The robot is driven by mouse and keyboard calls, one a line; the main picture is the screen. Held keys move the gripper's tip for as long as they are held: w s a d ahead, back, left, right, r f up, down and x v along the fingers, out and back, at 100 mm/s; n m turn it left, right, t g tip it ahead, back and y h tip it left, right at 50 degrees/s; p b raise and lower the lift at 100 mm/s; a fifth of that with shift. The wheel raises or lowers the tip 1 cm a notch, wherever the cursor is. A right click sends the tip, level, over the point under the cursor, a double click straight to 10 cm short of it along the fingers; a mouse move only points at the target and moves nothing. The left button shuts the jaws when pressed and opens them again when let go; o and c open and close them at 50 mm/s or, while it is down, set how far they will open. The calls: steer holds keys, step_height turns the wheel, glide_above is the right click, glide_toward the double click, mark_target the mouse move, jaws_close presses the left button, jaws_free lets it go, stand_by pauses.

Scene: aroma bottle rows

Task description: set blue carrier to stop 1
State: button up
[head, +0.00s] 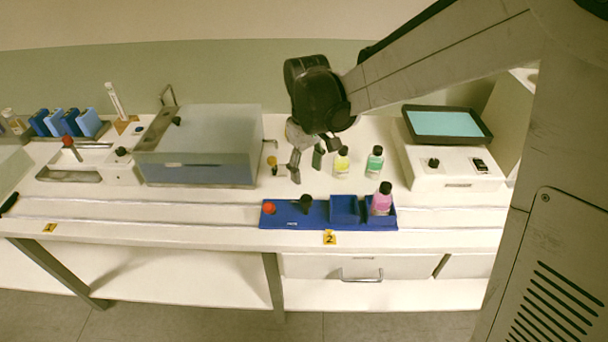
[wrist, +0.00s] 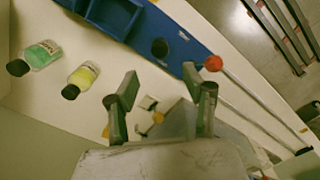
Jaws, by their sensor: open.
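The blue carrier (head: 328,214) sits on the rails at the table's front, beside the yellow label "2" (head: 329,237). It has a red knob (head: 269,208) at its left end, a black knob (head: 306,202), and compartments at its right. A pink bottle (head: 382,199) stands in the right compartment. The yellow label "1" (head: 49,228) is far left along the rails. My gripper (head: 306,170) is open and empty above the table, behind the carrier. In the wrist view the carrier (wrist: 175,42) and red knob (wrist: 213,63) lie beyond my open fingers (wrist: 160,102).
A yellow bottle (head: 342,161) and a green bottle (head: 375,162) stand behind the carrier. A large grey-lidded box (head: 200,145) is at left, and a device with a teal tray (head: 447,124) at right. The rails (head: 150,213) left of the carrier look clear.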

mark_target(306, 197)
step_height(306, 197, down, 11)
steer(key=shift+r, duration=0.1)
stand_by(0.3)
jaws_close()
